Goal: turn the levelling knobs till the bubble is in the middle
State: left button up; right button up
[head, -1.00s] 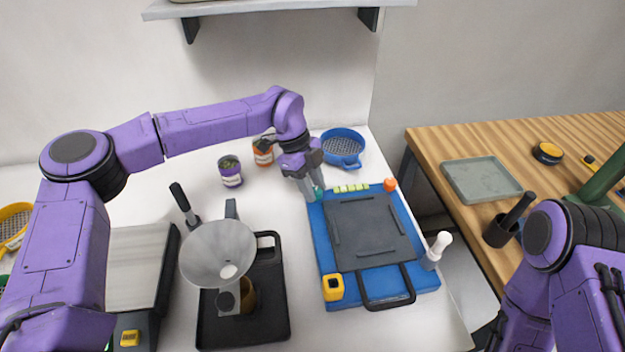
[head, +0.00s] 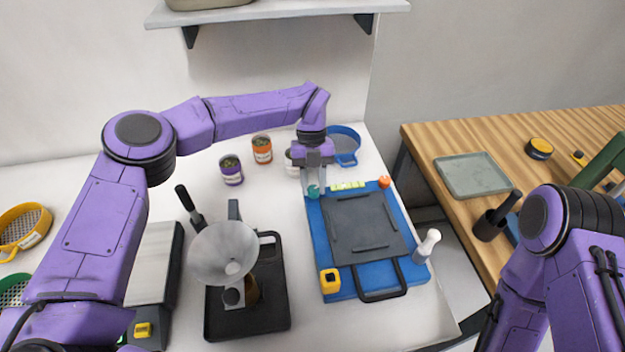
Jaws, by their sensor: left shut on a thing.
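A blue levelling base (head: 335,285) with a dark grey plate (head: 365,228) lies on the white bench. A teal knob (head: 313,191) is at its back left corner and an orange knob (head: 384,181) at its back right. My left gripper (head: 313,188) points down, shut on the teal knob. My right gripper is out of view; only its arm shows.
A funnel (head: 222,252) on a black stand is left of the base. Purple (head: 231,170) and orange (head: 262,149) cans and a blue sieve (head: 344,145) stand behind. A wooden table (head: 445,215) with a grey tray (head: 478,175) is at the right.

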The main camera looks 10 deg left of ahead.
pick_arm(q)
jog(key=shift+m+y, duration=0.4)
jog(key=shift+m, duration=0.5)
jog(key=o, duration=1)
jog(key=shift+o, duration=0.2)
jog(key=b+v, duration=0.1)
jog(key=v, duration=0.9)
jog(key=shift+w+r, duration=0.2)
jog(key=shift+r, duration=0.05)
